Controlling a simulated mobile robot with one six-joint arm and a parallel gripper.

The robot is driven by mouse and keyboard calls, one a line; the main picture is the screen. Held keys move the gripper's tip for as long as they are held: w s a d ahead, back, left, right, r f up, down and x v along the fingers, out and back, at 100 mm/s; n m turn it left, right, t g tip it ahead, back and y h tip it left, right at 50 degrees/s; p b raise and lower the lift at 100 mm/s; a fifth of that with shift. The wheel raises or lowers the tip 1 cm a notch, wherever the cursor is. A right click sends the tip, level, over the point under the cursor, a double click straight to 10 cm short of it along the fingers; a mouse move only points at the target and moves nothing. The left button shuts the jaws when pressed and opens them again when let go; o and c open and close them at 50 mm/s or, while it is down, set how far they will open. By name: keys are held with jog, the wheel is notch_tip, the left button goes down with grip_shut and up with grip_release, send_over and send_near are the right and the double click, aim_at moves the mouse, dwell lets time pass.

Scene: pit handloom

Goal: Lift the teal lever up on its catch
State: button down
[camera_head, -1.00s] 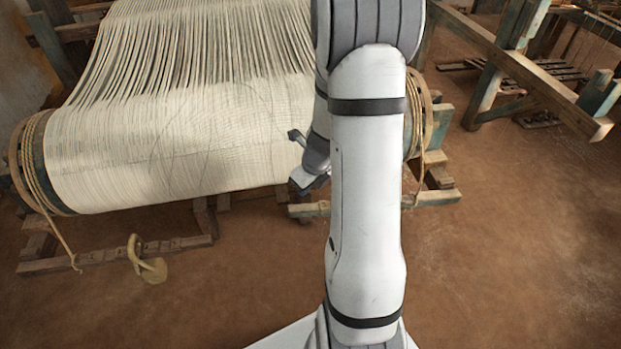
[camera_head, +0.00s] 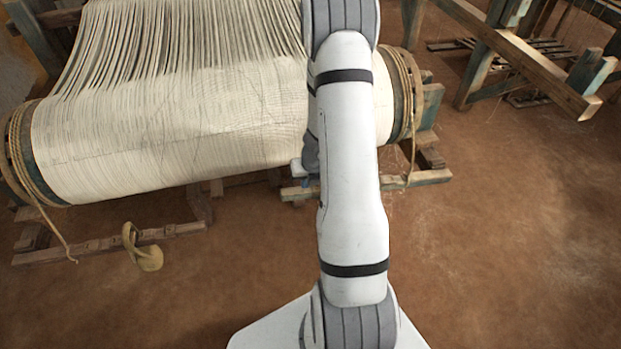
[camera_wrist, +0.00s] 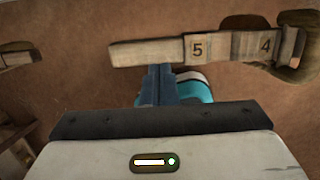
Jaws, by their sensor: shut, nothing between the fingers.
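In the wrist view the teal lever (camera_wrist: 196,86) shows as a rounded teal piece with a pale end. It lies just behind and to the right of my gripper (camera_wrist: 158,74), whose dark blue fingers are closed together and empty. The fingers overlap part of the lever, and I cannot tell whether they touch it. Just beyond the fingertips runs a wooden bar (camera_wrist: 148,52) marked 5 and 4. In the head view my arm hides most of the gripper and the lever. I cannot make out the catch itself.
A wide roll of pale warp cloth (camera_head: 180,140) fills the left of the head view. A wooden foot rail (camera_head: 420,179) lies low at its right end. An ochre loop (camera_head: 146,259) hangs at the left rail. Brown floor (camera_head: 510,220) is open at the right.

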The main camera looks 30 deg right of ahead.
aim_at(302, 191)
jog(key=shift+b+x, duration=0.55)
jog(key=shift+x, duration=1)
jog(key=shift+b+x, duration=0.6)
jog(key=shift+x, duration=0.2)
jog(key=shift+s, duration=0.1)
jog(key=shift+r, duration=0.1)
jog(key=shift+r+p, duration=0.45)
jog(key=shift+p, duration=0.1)
jog(key=a+p+v, duration=0.1)
jog(key=p+v, duration=0.7)
jog(key=v, duration=0.5)
jog(key=shift+d, duration=0.3)
